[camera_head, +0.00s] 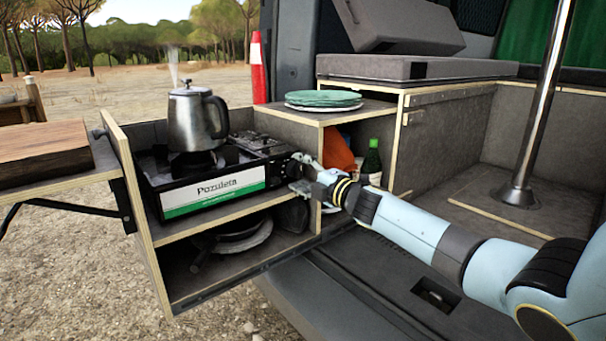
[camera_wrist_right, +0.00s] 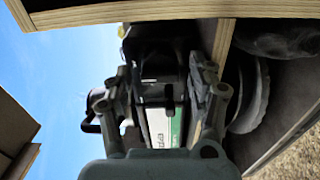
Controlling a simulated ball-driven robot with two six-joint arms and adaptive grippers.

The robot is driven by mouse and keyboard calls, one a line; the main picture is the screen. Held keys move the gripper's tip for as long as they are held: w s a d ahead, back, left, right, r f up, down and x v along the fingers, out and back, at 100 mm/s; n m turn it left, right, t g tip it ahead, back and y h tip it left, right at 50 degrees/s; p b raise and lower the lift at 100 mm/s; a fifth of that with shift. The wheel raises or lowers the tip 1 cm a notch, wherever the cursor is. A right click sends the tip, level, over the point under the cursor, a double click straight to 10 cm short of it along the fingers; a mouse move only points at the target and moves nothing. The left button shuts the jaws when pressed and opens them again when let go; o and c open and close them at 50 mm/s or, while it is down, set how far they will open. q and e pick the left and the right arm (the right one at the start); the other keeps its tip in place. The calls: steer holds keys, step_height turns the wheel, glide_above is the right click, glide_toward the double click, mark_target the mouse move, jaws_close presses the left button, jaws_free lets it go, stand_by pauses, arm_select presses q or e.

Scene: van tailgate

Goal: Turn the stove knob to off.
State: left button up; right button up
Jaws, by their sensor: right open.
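The stove (camera_head: 152,183) is a black portable burner with a white and green "Pozuleta" label, set in the pull-out drawer. A steel kettle (camera_head: 187,122) stands upright on its burner, with steam rising from it. The stove's knob end (camera_head: 279,167) is at its right side, partly hidden by my right gripper (camera_head: 306,175). That gripper is open beside this end, its fingers pointing left. In the right wrist view, the open fingers (camera_wrist_right: 160,95) frame the dark stove end and its label (camera_wrist_right: 163,127). The knob's setting and any contact cannot be made out. My left gripper is not in view.
A shelf (camera_head: 311,116) with green plates (camera_head: 323,99) stands just behind the gripper. Pans (camera_head: 234,238) lie below the stove. A wooden board (camera_head: 40,152) is at left.

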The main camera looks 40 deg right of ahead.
mark_target(301, 172)
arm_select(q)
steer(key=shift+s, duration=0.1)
